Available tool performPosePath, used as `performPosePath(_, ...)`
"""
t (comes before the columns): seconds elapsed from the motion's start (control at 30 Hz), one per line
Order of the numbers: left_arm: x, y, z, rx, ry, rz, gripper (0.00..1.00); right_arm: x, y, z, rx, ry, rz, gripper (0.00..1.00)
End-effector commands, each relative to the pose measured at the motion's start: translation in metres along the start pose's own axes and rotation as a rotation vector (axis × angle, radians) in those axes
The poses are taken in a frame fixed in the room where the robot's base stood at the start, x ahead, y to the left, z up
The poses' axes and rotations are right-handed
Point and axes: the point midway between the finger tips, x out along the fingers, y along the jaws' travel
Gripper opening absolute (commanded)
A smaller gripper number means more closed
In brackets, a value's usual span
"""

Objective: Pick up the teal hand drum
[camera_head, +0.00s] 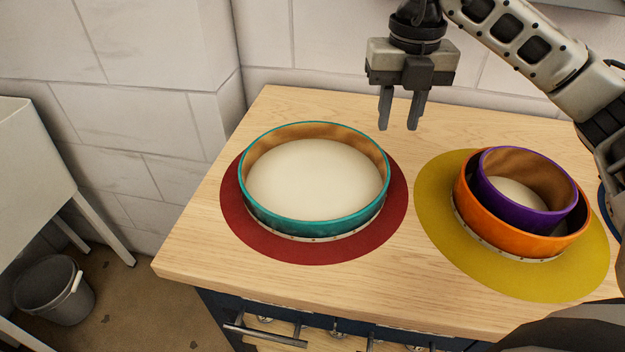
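The teal hand drum (315,225) rests on a round red mat (258,243) at the left of the bench. Its teal rim stands up around a pale cream skin. My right gripper (401,124) points down above the bench, beyond and to the right of the teal drum's far right rim. Its two fingers are a little apart with nothing between them, and it appears clear of the drum. My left gripper is not in view.
An orange drum (490,230) with a smaller purple drum (518,213) tilted inside it sits on a yellow mat (440,205) at the right. The wooden bench (290,103) meets a white block wall. A grey bucket (55,290) stands on the floor at left.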

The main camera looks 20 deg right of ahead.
Motion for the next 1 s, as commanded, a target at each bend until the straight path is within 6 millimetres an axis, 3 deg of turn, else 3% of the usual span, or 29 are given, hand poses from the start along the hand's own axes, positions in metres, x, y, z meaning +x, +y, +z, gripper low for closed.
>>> performPosePath(0.03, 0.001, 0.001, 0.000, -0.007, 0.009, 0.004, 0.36, 0.015, 0.000, -0.001, -0.001, 0.004, 0.000, 0.31)
performPosePath(0.2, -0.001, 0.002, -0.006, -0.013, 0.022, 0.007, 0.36, 0.043, 0.001, 0.000, -0.001, 0.002, 0.001, 0.31)
performPosePath(0.47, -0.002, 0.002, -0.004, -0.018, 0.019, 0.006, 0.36, 0.061, 0.001, 0.000, -0.004, 0.002, 0.002, 0.31)
performPosePath(0.8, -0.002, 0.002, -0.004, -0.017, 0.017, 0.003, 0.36, 0.106, 0.003, 0.003, -0.003, 0.003, 0.002, 0.31)
performPosePath(1.0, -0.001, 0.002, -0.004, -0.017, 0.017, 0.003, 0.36, 0.108, 0.003, 0.004, -0.004, 0.000, 0.004, 0.31)
